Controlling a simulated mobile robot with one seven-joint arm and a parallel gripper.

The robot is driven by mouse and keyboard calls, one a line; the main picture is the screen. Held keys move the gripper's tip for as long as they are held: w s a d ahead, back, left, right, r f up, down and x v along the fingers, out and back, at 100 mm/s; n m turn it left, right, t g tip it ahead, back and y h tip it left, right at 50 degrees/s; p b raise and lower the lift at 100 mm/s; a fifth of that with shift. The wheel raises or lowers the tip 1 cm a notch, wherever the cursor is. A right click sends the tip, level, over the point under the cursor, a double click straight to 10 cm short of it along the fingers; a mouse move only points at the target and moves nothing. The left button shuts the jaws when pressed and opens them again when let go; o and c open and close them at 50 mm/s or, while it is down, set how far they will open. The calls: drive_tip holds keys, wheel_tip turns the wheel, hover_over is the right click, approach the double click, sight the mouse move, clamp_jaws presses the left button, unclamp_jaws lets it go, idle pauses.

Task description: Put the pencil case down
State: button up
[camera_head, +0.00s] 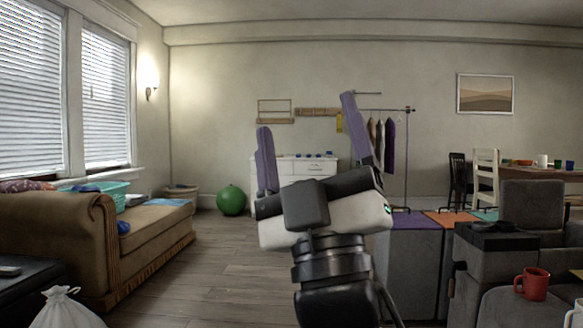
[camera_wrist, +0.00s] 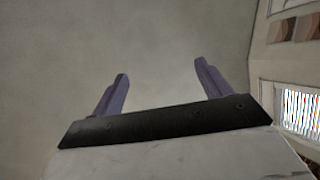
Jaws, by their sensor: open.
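My gripper (camera_head: 306,112) is raised in the middle of the head view, with its two purple fingers wide apart and pointing up. Nothing is held between them. In the wrist view the fingers (camera_wrist: 161,70) are also spread and empty, in front of a plain wall or ceiling surface. I cannot make out a pencil case in either view. Small blue items (camera_head: 316,155) lie on the white dresser (camera_head: 299,165) at the back, too small to identify.
A brown sofa (camera_head: 150,240) with a turquoise basket (camera_head: 108,191) stands left, a white bag (camera_head: 66,309) before it. A green ball (camera_head: 231,200) lies farther back. Grey seats and a red mug (camera_head: 533,284) are at right. Wooden floor (camera_head: 225,270) is clear left of centre.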

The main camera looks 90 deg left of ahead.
drive_tip(key=f+m+h, duration=0.1)
drive_tip(key=s+a+f+m+h, duration=0.1)
drive_tip(key=m, duration=0.1)
drive_tip(key=s+a+f+m, duration=0.1)
drive_tip(key=shift+a+f+m+t+h, duration=0.1)
drive_tip(key=shift+m+t+h, duration=0.2)
drive_tip(key=shift+h, duration=0.1)
